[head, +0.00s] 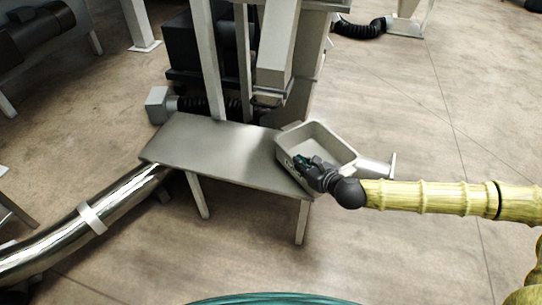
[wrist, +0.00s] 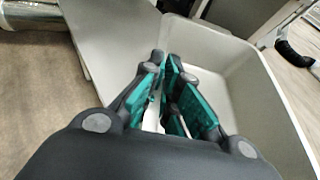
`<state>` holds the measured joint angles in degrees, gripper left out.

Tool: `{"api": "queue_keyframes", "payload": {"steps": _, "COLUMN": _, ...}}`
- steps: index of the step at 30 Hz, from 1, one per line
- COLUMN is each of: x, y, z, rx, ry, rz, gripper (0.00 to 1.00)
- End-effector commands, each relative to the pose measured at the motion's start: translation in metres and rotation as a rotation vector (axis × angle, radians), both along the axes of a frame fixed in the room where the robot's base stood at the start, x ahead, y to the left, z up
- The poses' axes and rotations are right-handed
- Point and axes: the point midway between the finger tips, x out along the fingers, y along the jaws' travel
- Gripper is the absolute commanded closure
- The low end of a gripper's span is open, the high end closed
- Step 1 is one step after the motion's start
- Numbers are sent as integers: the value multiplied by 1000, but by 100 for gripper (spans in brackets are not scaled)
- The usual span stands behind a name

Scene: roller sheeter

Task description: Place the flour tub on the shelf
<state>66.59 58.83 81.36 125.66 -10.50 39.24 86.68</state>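The flour tub (head: 331,143) is a pale grey open box, empty inside as far as I see, at the right end of the grey metal shelf (head: 210,147). It overlaps the shelf's right edge; I cannot tell whether it rests there or hangs just above. My gripper (head: 303,163) is at the tub's near left wall. In the wrist view the teal-padded fingers (wrist: 170,75) close around that wall, and the tub's interior (wrist: 228,50) fills the right side. The shelf surface (wrist: 105,40) shows at upper left there. The tub's underside is hidden.
Machine posts and a sloping chute (head: 277,55) stand behind the shelf. A shiny steel pipe (head: 100,215) runs off to the lower left. A short grey bar (head: 378,168) sticks out right of the tub. The shelf's left and middle are clear.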

Motion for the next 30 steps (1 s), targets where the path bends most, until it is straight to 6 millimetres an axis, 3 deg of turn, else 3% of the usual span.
{"api": "queue_keyframes", "payload": {"steps": 8, "x": -35, "y": 25, "z": 0, "rx": -2, "ry": -5, "rz": 294, "gripper": 100}}
{"api": "queue_keyframes", "payload": {"steps": 15, "x": -69, "y": 42, "z": 13, "rx": -3, "ry": -9, "rz": 528, "gripper": 100}}
{"api": "queue_keyframes", "payload": {"steps": 30, "x": -95, "y": 46, "z": 35, "rx": -3, "ry": -9, "rz": 690, "gripper": 100}}
